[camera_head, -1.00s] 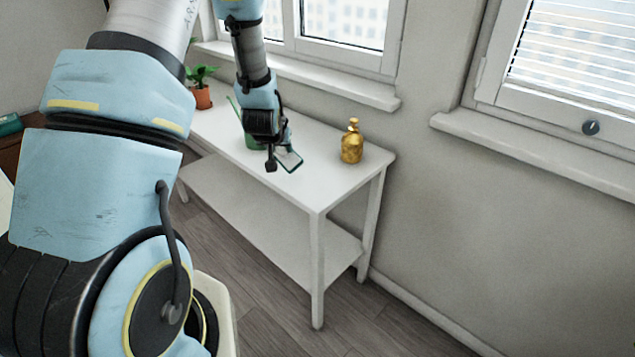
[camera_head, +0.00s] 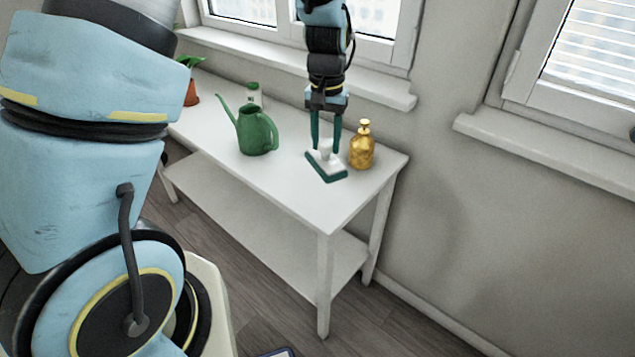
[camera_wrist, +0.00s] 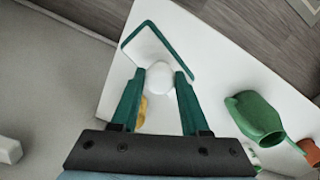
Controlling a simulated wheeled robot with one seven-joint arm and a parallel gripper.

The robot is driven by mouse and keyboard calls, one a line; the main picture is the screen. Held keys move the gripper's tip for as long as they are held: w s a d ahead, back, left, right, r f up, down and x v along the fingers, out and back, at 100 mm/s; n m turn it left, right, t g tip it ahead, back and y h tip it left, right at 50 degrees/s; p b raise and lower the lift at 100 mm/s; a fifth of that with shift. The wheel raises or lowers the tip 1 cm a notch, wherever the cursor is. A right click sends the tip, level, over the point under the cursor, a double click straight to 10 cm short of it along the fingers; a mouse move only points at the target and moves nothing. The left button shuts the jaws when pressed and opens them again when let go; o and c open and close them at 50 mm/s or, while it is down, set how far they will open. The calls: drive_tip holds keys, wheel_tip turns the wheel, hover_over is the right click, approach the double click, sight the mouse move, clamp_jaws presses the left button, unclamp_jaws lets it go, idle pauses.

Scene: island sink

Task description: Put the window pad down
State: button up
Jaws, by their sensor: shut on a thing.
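The window pad (camera_head: 328,174) is a flat white piece with a teal edge and a white grip. It is at the right part of the white table (camera_head: 290,205), left of and in front of the gold bottle (camera_head: 362,152). My gripper (camera_head: 326,146) points down with its teal fingers shut on the pad's white grip. In the wrist view the pad (camera_wrist: 136,47) extends beyond my gripper (camera_wrist: 159,76), its rounded grip between the fingertips. The pad is at or just above the tabletop; I cannot tell whether it touches.
A green watering can (camera_head: 256,132) stands left of the pad. A small green-capped bottle (camera_head: 254,94) and a potted plant (camera_head: 191,96) are farther left. The window sill (camera_head: 380,97) runs behind. The table's front right is clear.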

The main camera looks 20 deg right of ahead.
sight(325, 159)
drive_tip(key=f, duration=0.2)
drive_tip(key=f+p, duration=0.1)
drive_tip(key=f, duration=0.2)
drive_tip(key=shift+w+f, duration=0.2)
drive_tip(key=shift+f, duration=0.05)
drive_tip(key=shift+f+p, duration=0.75)
drive_tip(key=shift+f, duration=1.4)
drive_tip(key=o, duration=1.2)
wheel_tip(325, 159, up, 12)
drive_tip(key=shift+a+r+b, duration=0.1)
drive_tip(key=shift+b, duration=1.1)
